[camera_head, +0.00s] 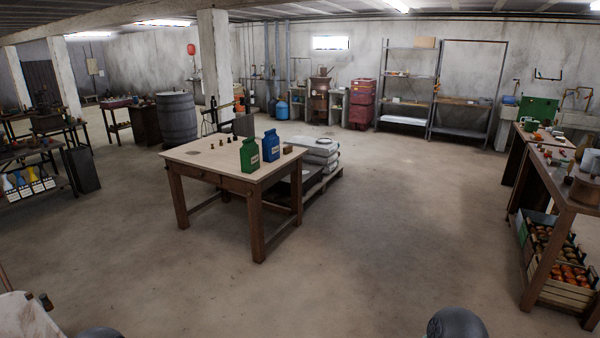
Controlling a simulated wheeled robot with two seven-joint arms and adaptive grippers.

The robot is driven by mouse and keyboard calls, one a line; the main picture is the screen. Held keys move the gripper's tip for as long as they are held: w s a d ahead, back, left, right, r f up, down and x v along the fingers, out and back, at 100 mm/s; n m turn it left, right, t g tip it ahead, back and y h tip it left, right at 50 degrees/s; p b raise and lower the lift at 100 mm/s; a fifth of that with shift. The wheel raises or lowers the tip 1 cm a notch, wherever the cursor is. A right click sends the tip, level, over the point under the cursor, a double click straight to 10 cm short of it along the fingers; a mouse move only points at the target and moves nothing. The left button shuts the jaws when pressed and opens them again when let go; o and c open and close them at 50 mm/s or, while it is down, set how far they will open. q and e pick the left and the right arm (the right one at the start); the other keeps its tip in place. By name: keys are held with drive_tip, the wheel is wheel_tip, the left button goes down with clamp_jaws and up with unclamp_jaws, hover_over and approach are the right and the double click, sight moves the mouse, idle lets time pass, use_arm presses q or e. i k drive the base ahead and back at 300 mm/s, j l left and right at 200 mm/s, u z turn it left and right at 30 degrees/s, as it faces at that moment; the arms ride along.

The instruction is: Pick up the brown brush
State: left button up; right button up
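I cannot make out a brown brush for certain. The wooden table (205,158) stands in the middle of the room. A green container (250,155) and a blue container (270,146) stand upright on it. A small brown block-like thing (288,150) lies at the table's right edge, too small to identify. Neither of my grippers shows; only rounded grey parts, probably mine, show at the bottom edge.
Stacked pale sacks (322,147) lie on a low pallet right behind the table. A wooden bench (563,185) with crates (560,290) below stands at the right. A grey barrel (178,118) stands behind left. The floor between me and the table is clear.

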sight(288, 149)
drive_tip(key=i+l+z, duration=0.1)
drive_tip(key=i+z, duration=0.4)
drive_tip(key=i, duration=3.6)
drive_tip(key=i+u, duration=0.45)
drive_tip(key=i+l+u, duration=0.25)
drive_tip(key=i+u, duration=0.25)
drive_tip(key=i+l+u, duration=0.25)
drive_tip(key=u, duration=0.2)
drive_tip(key=l, duration=0.1)
